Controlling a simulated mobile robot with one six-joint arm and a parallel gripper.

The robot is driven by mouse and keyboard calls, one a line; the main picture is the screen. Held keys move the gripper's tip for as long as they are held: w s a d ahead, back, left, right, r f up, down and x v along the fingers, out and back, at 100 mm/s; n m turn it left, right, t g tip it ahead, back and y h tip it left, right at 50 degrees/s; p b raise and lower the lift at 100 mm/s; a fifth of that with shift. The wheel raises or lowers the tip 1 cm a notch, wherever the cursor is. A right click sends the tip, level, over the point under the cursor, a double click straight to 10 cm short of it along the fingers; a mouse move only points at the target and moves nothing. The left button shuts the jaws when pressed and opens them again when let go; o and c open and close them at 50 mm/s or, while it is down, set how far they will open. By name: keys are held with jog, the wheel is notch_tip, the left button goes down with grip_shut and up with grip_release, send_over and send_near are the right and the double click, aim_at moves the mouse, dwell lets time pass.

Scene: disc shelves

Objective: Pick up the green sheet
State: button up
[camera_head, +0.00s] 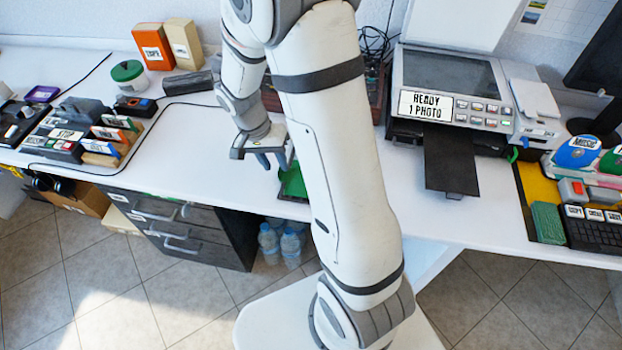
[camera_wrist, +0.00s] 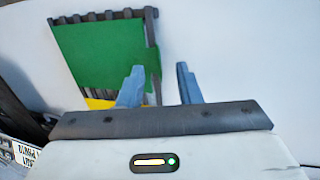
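The green sheet (camera_wrist: 100,52) lies on a dark slatted holder (camera_wrist: 104,15) in the wrist view. In the head view, the sheet (camera_head: 294,184) shows partly at the front of the table, with my arm hiding the rest. My gripper (camera_wrist: 159,69) is open, its two fingers apart. The left finger overlaps the sheet's lower right corner in the picture, and the right finger is over white table. The edge of the sheet and holder shows between the fingers; I cannot tell if they touch. In the head view my gripper (camera_head: 266,158) is just left of the sheet.
A printer (camera_head: 455,85) with a dark output tray (camera_head: 450,165) stands right of my arm. Labelled cases (camera_head: 75,128) and boxes (camera_head: 153,46) are at the left. A keyboard (camera_head: 592,228) is at the far right. White table (camera_head: 205,150) left of my gripper is clear.

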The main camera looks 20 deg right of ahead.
jog(key=shift+x, duration=1.4)
jog(key=shift+c, duration=0.4)
grip_shut()
